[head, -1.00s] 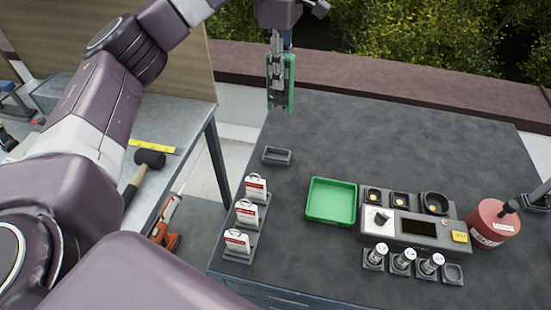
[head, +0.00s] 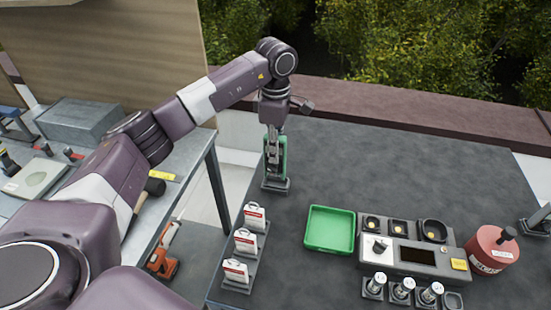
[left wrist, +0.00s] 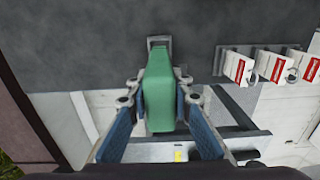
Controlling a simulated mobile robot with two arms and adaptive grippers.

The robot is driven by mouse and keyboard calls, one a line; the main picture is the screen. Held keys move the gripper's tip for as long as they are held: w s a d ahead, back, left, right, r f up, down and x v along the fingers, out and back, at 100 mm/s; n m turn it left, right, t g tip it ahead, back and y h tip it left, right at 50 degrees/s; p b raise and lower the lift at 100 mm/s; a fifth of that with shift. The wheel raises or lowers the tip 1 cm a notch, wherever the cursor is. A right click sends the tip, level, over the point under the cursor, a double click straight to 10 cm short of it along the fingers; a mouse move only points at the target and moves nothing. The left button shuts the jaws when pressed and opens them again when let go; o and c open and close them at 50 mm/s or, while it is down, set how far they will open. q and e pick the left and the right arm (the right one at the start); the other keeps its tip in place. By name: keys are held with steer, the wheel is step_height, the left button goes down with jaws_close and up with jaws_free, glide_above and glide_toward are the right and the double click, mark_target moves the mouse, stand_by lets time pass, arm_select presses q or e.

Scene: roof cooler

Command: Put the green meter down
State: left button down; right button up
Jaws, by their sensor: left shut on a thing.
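The green meter (head: 283,158) is upright in my left gripper (head: 274,160), which points straight down near the far left of the dark table. The meter's lower end is at a small grey holder (head: 276,186) on the table; I cannot tell whether it rests on the holder's floor. In the left wrist view the green meter (left wrist: 159,92) lies between the two blue-padded fingers of my left gripper (left wrist: 160,110), and part of the grey holder (left wrist: 159,42) shows beyond it. My right gripper is not in view.
Several white and red tags (head: 246,242) stand in a rack in front of the holder. A green tray (head: 330,229), a grey device (head: 416,257) and a red canister (head: 491,249) are to the right. The table's far middle (head: 390,165) is clear.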

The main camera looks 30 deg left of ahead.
arm_select(q)
step_height(320, 180, down, 3)
steer(key=shift+f+p, duration=0.15)
steer(key=shift+p, duration=0.35)
steer(key=shift+f, duration=0.35)
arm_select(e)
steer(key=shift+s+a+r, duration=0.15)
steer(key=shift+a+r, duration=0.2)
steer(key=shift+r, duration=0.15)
arm_select(q)
steer(key=shift+f, duration=0.1)
steer(key=shift+f, duration=0.15)
steer(key=c, duration=1.7)
jaws_free()
steer(key=shift+c, duration=0.2)
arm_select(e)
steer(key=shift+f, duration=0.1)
arm_select(q)
steer(key=shift+r, duration=0.2)
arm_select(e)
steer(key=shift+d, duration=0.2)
